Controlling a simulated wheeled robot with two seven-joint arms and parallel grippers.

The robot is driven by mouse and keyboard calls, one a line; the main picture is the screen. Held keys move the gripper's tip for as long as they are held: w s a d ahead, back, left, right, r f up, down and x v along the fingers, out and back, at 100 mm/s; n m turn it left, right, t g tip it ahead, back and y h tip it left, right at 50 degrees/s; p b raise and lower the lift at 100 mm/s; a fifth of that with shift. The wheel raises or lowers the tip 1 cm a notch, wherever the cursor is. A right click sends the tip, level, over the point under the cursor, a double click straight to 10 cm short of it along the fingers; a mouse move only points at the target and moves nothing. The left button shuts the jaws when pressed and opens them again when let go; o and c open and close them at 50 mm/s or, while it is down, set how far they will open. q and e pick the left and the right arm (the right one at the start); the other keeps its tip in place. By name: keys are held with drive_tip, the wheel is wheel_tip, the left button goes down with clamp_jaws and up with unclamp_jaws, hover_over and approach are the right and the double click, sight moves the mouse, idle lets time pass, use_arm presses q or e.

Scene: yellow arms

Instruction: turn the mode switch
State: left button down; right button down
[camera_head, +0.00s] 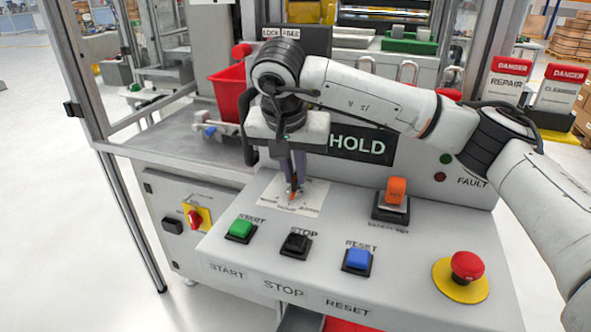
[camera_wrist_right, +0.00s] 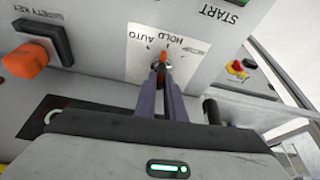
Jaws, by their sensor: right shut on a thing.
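The mode switch (camera_head: 293,195) sits on a white label plate (camera_head: 315,201) on the sloped control panel. It also shows in the right wrist view (camera_wrist_right: 163,58), where its orange pointer points toward the word HOLD, with AUTO beside it. My right gripper (camera_head: 292,186) reaches down from above, its fingers shut on the switch knob. In the right wrist view the two purple fingers (camera_wrist_right: 160,70) close together at the knob and hide part of it. A dark display (camera_head: 362,146) behind the panel reads HOLD. My left gripper is out of view.
A green START button (camera_head: 241,229), black STOP button (camera_head: 296,244) and blue RESET button (camera_head: 358,258) lie nearer on the panel. An orange safety key (camera_head: 396,190) stands to the right. A red emergency stop (camera_head: 467,265) is at the right front. A red bin (camera_head: 228,92) is behind.

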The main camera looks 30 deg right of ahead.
drive_tip(key=shift+m, duration=0.6)
drive_tip(key=c, duration=1.8)
unclamp_jaws()
drive_tip(key=shift+c, duration=0.2)
drive_tip(key=v, duration=1)
drive_tip(key=shift+a+r, duration=0.15)
drive_tip(key=shift+a, duration=0.05)
